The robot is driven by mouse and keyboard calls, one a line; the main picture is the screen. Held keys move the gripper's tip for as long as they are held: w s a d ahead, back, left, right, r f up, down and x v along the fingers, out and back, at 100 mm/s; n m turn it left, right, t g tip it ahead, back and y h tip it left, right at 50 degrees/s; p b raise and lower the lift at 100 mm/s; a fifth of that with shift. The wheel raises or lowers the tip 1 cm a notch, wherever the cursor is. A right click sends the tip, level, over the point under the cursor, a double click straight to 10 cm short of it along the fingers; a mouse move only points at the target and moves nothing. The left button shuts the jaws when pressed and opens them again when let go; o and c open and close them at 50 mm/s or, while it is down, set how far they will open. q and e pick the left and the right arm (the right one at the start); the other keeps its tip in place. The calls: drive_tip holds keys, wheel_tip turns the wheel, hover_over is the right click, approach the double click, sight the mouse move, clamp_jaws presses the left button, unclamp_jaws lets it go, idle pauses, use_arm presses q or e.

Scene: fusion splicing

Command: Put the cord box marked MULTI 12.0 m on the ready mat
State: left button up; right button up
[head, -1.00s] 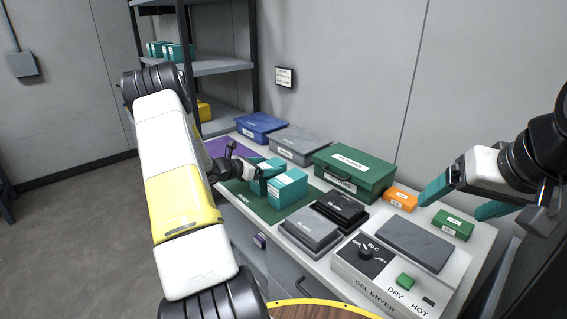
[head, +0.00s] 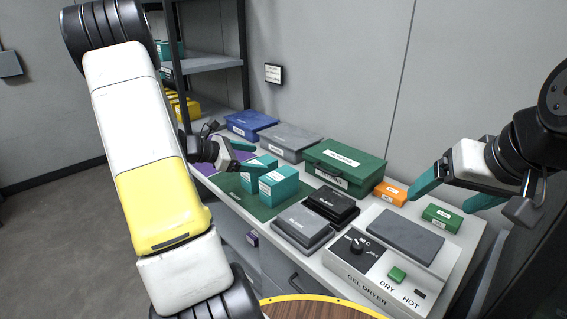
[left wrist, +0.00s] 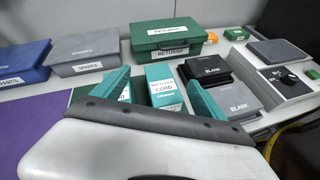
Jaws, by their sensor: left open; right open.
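Two teal cord boxes stand side by side on a dark green mat (head: 237,189). The front one (head: 278,187) reads MULTI CORD in the left wrist view (left wrist: 163,84); its length is too small to read. The other box (head: 255,171) is behind and left of it, partly hidden by a finger in the left wrist view. My left gripper (head: 243,156) is open and empty, just behind and above the boxes, apart from them. A purple mat (head: 203,164) lies left of the green one; I cannot read which is marked ready. My right gripper (head: 440,201) is open and empty above the bench's right side.
A green RETURNS case (head: 343,172), grey SPARES box (head: 290,142) and blue PARTS box (head: 249,124) line the back. Grey (head: 302,228) and black (head: 331,205) BLANK boxes sit right of the mat, beside the gel dryer (head: 385,255). Shelves (head: 205,62) stand at the left.

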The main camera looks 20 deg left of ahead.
use_arm(q)
drive_tip(key=s+d+r+m+g+y, duration=0.1)
drive_tip(key=s+d+r+m+g, duration=0.2)
drive_tip(key=s+d+r+m, duration=0.35)
drive_tip(key=s+d+r+m+g+y, duration=0.1)
drive_tip(key=s+d+r+m+g, duration=0.2)
drive_tip(key=s+d+m, duration=0.5)
drive_tip(key=s+d+r+m+t+y, duration=0.1)
drive_tip(key=s+r+m+y, duration=0.1)
drive_tip(key=s+m, duration=0.3)
drive_tip(key=s+d+r+m+t+y, duration=0.1)
drive_tip(key=s+r+m+y, duration=0.1)
drive_tip(key=s+m, duration=0.3)
drive_tip(key=shift+s+r+t+y, duration=0.2)
drive_tip(key=shift+s+t+y, duration=0.15)
drive_tip(key=shift+s, duration=0.4)
drive_tip(key=shift+m, duration=0.25)
